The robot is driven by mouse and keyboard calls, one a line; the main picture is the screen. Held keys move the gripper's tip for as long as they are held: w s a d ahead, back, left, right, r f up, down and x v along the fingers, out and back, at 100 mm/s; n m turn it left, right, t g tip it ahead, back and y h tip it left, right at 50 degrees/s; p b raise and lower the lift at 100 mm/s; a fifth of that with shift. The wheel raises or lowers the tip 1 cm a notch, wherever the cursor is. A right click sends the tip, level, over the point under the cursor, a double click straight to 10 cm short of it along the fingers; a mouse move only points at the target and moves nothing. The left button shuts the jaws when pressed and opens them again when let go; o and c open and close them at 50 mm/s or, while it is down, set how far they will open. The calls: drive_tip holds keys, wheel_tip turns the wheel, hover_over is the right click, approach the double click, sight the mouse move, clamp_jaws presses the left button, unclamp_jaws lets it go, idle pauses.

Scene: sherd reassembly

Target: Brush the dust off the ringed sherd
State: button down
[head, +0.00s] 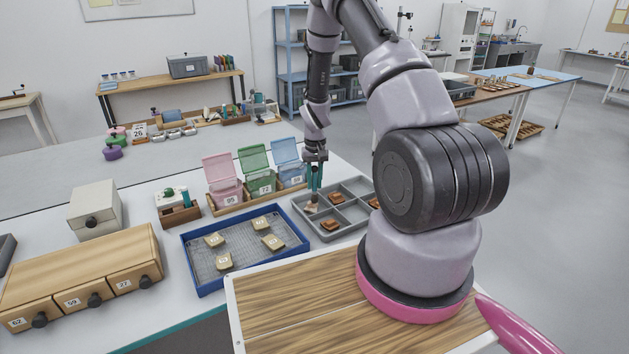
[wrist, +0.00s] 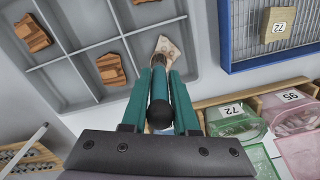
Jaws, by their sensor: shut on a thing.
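My gripper (head: 315,182) points down over the upper left compartment of the grey divided tray (head: 352,188). In the wrist view its teal fingers are shut on a brush (wrist: 160,113) with a round black handle end. A pale, dusty-looking sherd (wrist: 168,46) lies in that compartment, and it also shows in the head view (head: 311,208). The brush's lower end is at the sherd's near edge; I cannot tell whether it touches. No ring shows around any sherd. Clean reddish-brown sherds (wrist: 111,69) lie in other compartments.
A blue mesh tray (head: 247,283) with several numbered tan pieces stands left of the grey tray. Open pink (head: 224,185), green (head: 258,175) and blue (head: 288,165) lidded boxes stand behind. A wooden drawer unit (head: 80,280) is at the left.

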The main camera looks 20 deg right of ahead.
drive_tip(key=shift+f, duration=0.3)
drive_tip(key=shift+w+a, duration=0.45)
drive_tip(key=shift+a, duration=0.3)
drive_tip(key=shift+s+d, duration=0.5)
drive_tip(key=shift+d, duration=0.25)
drive_tip(key=shift+w+a, duration=0.45)
drive_tip(key=shift+a, duration=0.2)
drive_tip(key=shift+s+d, duration=0.4)
drive_tip(key=shift+d, duration=0.25)
drive_tip(key=shift+w+a, duration=0.45)
drive_tip(key=shift+a, duration=0.3)
drive_tip(key=shift+s+d+r, duration=0.1)
drive_tip(key=shift+s+d, duration=0.4)
drive_tip(key=shift+d, duration=0.25)
idle(0.3)
